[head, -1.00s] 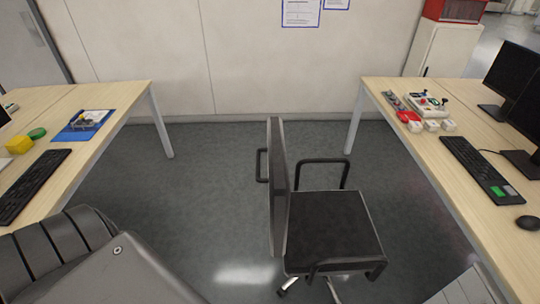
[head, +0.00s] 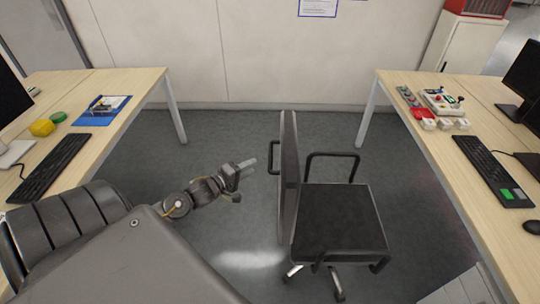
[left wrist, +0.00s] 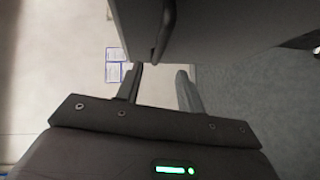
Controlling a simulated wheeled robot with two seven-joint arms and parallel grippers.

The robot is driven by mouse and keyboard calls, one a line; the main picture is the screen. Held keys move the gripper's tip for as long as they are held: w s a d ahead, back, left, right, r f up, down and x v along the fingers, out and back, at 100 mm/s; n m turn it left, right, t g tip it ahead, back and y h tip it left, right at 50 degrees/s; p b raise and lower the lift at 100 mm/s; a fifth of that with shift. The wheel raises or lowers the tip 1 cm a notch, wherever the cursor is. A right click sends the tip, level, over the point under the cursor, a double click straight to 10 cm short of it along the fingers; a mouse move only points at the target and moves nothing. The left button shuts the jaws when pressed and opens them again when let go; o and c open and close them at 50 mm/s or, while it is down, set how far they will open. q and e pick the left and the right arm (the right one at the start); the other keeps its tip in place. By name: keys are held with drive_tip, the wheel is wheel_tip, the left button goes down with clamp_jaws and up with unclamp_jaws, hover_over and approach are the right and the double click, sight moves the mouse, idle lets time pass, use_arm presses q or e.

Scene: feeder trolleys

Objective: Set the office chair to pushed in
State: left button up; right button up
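The office chair (head: 338,215) is black with a dark upright backrest (head: 289,180), armrests and a wheeled base. It stands on the floor between two desks, its seat facing the right desk (head: 437,150) and the seat apart from that desk's edge. My left gripper (head: 244,179) is left of the backrest, with a gap between them. Its fingers are apart and empty. In the left wrist view the open fingers (left wrist: 160,88) point toward a large dark surface (left wrist: 225,25), probably the chair back. My right gripper is not in view.
The left desk (head: 125,95) holds a keyboard, a blue tray and small yellow and green items. The right desk holds monitors, a keyboard (head: 487,165) and a control box. The wall (head: 260,60) closes the back. Grey floor (head: 225,130) is clear left of the chair.

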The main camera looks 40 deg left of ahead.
sight(270, 155)
use_arm(q)
drive_tip(key=w, duration=0.3)
drive_tip(key=w+d+f+p, duration=0.1)
drive_tip(key=w, duration=0.6)
drive_tip(key=shift+w+d+f, duration=0.15)
drive_tip(key=shift+w+f, duration=0.05)
drive_tip(key=shift+w, duration=0.1)
clamp_jaws()
